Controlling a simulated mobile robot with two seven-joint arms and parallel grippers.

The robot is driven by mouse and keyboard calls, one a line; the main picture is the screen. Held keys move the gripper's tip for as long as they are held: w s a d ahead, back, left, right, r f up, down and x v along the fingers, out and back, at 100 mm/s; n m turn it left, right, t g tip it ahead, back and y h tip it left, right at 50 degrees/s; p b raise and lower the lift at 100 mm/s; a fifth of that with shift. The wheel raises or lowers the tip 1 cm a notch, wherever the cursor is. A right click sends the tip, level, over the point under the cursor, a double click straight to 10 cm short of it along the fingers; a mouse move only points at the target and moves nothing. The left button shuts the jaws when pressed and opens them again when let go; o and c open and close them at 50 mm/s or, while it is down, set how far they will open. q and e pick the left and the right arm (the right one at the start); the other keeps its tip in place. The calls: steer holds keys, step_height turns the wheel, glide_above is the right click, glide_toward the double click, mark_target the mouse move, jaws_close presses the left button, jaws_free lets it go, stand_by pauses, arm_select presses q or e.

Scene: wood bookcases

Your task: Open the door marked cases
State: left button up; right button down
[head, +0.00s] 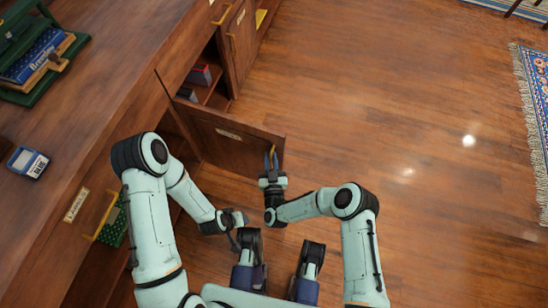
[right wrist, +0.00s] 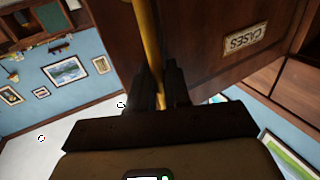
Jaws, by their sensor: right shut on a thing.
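The wooden door (head: 215,143) marked CASES stands swung out from the cabinet front in the head view. Its label (right wrist: 245,40) reads CASES upside down in the right wrist view. My right gripper (head: 271,162) is at the door's outer edge, shut on the yellow handle (right wrist: 146,35). The fingers (right wrist: 162,88) sit on either side of the handle bar. My left gripper (head: 236,220) is below the door in the head view, apart from it; its jaws are too unclear to read.
Behind the door, an open compartment shows a shelf with a few books (head: 200,75). Another door with a yellow handle (head: 232,42) stands farther along. A countertop (head: 90,110) runs along the left. The wooden floor (head: 400,110) to the right is clear up to a patterned rug (head: 538,120).

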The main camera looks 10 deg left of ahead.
steer(key=shift+s+f, duration=0.1)
steer(key=c, duration=1.3)
jaws_free()
arm_select(q)
steer(key=s+d+r+g+h+p, duration=0.1)
steer(key=s+d+r+p, duration=0.1)
steer(key=s+r+p, duration=0.1)
steer(key=shift+s+d+r, duration=0.35)
steer(key=shift+s, duration=0.45)
arm_select(e)
steer(key=v, duration=1.3)
steer(key=shift+s, duration=0.2)
